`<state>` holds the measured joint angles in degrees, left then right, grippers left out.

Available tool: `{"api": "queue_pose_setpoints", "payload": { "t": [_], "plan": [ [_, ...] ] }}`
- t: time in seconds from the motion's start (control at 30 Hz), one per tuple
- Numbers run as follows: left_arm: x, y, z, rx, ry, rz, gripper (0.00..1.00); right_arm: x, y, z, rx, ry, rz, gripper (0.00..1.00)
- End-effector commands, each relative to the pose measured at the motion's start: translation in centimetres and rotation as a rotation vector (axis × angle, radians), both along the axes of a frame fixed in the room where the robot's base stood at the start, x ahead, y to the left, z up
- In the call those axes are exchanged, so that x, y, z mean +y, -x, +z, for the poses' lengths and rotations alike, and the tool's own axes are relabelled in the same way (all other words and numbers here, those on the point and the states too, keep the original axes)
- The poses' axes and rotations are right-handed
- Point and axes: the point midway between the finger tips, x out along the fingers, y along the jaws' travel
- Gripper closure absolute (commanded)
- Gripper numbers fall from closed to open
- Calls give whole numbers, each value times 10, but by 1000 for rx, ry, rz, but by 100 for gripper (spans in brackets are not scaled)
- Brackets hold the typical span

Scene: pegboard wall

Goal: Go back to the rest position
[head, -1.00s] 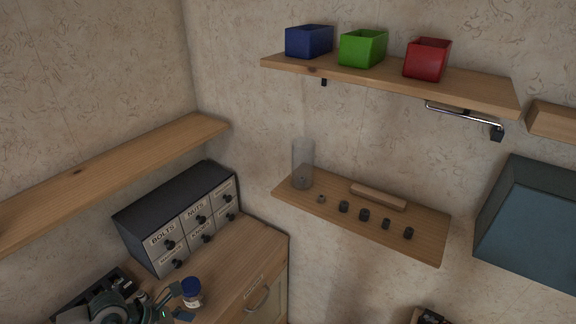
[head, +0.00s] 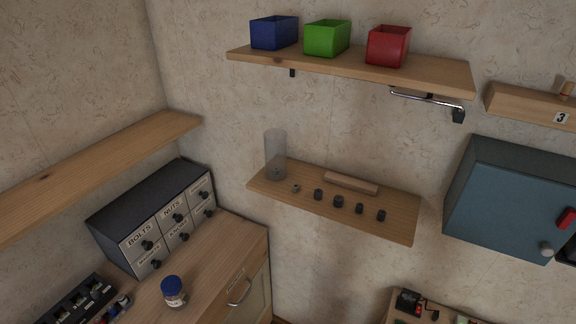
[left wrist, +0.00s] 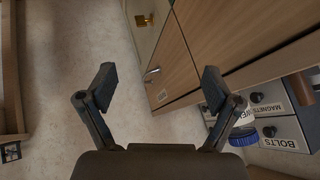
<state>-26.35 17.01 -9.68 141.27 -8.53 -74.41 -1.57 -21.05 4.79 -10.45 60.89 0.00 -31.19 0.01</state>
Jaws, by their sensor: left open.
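My left gripper (left wrist: 160,88) shows in the left wrist view with its two dark fingers spread wide and nothing between them. It is not visible in the head view. A small jar with a blue lid (head: 173,292) stands on the wooden counter (head: 213,285). The jar also shows in the left wrist view (left wrist: 243,136), just beyond the finger on the right. My right gripper is in neither view.
A labelled drawer unit (head: 155,222) stands at the back of the counter. A long shelf (head: 95,172) runs along the left wall. A shelf with small dark pieces (head: 395,225), bins on a higher shelf (head: 430,80) and a blue cabinet (head: 505,205) line the other wall.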

Motion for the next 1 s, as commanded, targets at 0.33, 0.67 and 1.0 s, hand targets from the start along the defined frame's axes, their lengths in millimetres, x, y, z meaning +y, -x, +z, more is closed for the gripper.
{"api": "queue_pose_setpoints", "payload": {
  "t": [0.33,0.67,1.0],
  "plan": [
    [-36,96,-80,429,222,158,10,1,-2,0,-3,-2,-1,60],
    [-38,95,-224,481,212,153,10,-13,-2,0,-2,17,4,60],
    [-30,176,-391,557,191,146,10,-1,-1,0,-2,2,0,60]
  ]
}}
